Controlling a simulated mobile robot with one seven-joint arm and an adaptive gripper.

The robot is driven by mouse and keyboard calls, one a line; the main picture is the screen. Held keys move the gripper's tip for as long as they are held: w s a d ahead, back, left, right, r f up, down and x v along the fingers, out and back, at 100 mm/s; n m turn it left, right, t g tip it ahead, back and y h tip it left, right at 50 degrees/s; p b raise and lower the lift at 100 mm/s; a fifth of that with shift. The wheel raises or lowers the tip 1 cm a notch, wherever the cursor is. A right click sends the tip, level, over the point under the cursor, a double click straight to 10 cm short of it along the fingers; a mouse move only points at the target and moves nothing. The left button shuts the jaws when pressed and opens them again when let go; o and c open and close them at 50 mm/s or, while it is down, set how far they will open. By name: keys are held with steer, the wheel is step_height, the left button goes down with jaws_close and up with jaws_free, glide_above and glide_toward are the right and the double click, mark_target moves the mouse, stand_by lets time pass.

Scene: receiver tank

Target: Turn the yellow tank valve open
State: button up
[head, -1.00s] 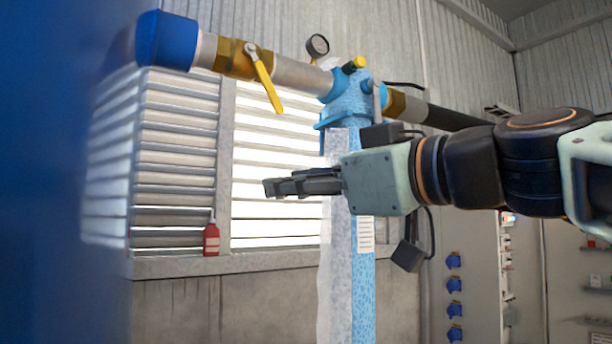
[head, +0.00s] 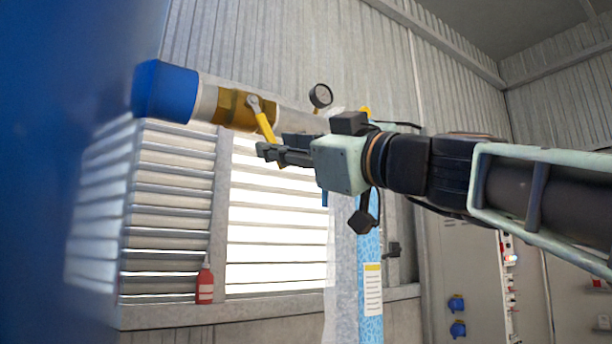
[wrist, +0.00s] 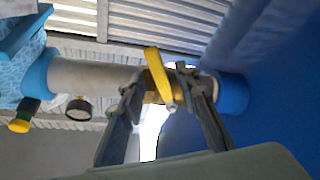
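The yellow valve handle (head: 264,122) hangs tilted down from a pivot on the brass valve body (head: 236,107), which sits on the horizontal pipe. My gripper (head: 268,152) is at the handle's lower end in the head view, and its fingers partly cover that end. In the wrist view, my gripper (wrist: 160,80) has its two fingers spread apart. The yellow handle (wrist: 158,72) shows between them. I see no finger closed on it, and I cannot tell whether either finger touches it.
A blue pipe end (head: 165,92) is at the left. A pressure gauge (head: 320,95) stands above the pipe. A bright louvred window (head: 278,225) is behind, with a red bottle (head: 205,285) on its sill. A large blue surface (head: 60,200) fills the left edge.

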steer(key=shift+w+a+r, duration=0.15)
steer(key=shift+w+a, duration=0.2)
steer(key=shift+a, duration=0.05)
jaws_close()
